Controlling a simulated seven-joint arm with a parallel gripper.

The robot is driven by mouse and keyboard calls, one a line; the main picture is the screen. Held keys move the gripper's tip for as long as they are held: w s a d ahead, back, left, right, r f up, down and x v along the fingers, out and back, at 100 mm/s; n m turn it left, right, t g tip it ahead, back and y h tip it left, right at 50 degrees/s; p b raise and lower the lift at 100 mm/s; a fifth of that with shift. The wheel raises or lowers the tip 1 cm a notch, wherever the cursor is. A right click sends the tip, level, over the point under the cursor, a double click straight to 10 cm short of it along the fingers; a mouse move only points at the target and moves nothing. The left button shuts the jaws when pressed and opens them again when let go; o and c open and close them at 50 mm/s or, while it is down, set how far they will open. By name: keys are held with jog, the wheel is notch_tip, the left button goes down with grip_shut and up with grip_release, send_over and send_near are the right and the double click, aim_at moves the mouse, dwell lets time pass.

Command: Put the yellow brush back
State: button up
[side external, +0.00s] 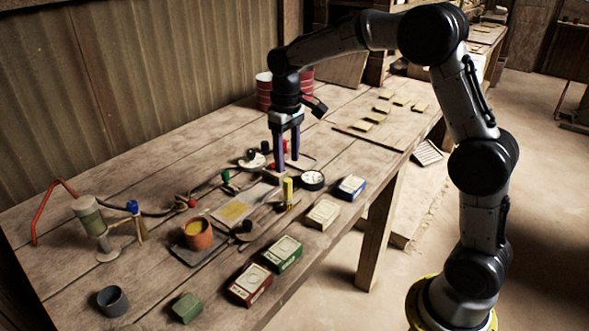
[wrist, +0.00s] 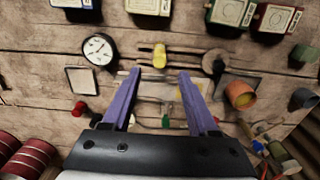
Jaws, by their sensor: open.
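The yellow brush (side external: 288,189) seems to stand upright near the middle of the table, beside a round dial gauge; its lower end is small and unclear. In the wrist view its yellow handle (wrist: 160,57) shows just beyond the fingertips, in line with the gap between them, over a small wooden piece. My gripper (side external: 286,165) is open and empty, pointing down above the table, slightly behind the yellow brush in the side view. Its two purple fingers (wrist: 158,72) are wide apart. A blue-topped brush (side external: 133,208) stands at the left.
The gauge (side external: 312,180) is close to the yellow brush's right. A flat plate with a yellow patch (side external: 235,211) and an orange pot (side external: 198,235) lie left. Several boxes (side external: 323,214) line the front edge. Red cans (side external: 264,90) stand behind. A green-topped item (side external: 226,178) stands nearby.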

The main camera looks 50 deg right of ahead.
jog(key=shift+s+r, duration=0.1)
jog(key=shift+r, duration=0.2)
jog(key=s+a+r+t, duration=0.2)
jog(key=s+r, duration=0.2)
jog(key=s, duration=0.6)
jog(key=s+a+r+t, duration=0.2)
jog(key=s+r, duration=0.2)
jog(key=s, duration=0.5)
jog(key=s+a+f+t, duration=0.1)
jog(key=s+f, duration=0.1)
jog(key=s, duration=0.6)
jog(key=shift+s+f+t, duration=0.15)
jog(key=shift+f+t, duration=0.15)
jog(key=shift+f, duration=0.1)
